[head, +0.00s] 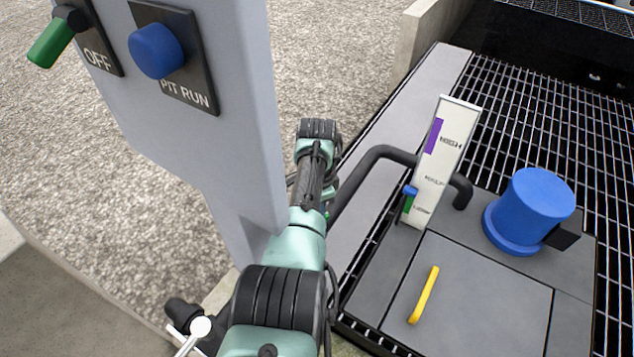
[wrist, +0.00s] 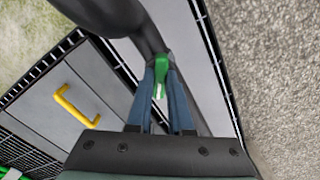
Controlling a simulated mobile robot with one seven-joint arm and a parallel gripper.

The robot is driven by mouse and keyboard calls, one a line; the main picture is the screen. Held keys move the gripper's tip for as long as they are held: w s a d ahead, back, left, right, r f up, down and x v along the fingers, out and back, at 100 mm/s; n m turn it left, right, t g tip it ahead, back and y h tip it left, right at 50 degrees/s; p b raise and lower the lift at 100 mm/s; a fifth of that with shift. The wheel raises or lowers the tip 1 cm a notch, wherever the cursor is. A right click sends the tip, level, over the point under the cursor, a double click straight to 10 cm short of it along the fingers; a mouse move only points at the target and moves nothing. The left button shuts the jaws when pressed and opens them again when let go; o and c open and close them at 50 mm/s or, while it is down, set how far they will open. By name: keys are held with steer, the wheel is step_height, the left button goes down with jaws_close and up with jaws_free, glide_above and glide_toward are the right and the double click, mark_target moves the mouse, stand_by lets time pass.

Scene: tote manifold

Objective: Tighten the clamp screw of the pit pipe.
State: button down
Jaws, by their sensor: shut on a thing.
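The clamp screw shows in the wrist view as a green head (wrist: 161,68) with a pale mark, beside the dark pit pipe (wrist: 105,12). My gripper (wrist: 160,80) has its two blue fingers on either side of the green head and is shut on it. In the head view the black pipe (head: 372,163) bends up and over beside the platform edge. There my arm covers most of the screw and the gripper, so the screw's thread and seat are hidden.
A grey post with a blue PIT RUN button (head: 155,51) and a green OFF lever (head: 50,43) stands left of my arm. A white level board (head: 436,165), blue pump (head: 535,205) and yellow hatch handle (head: 424,294) are to the right. Gravel lies beyond.

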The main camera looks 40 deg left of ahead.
steer(key=c, duration=0.8)
jaws_free()
step_height(320, 180, up, 8)
steer(key=p, duration=0.3)
steer(key=shift+f, duration=0.2)
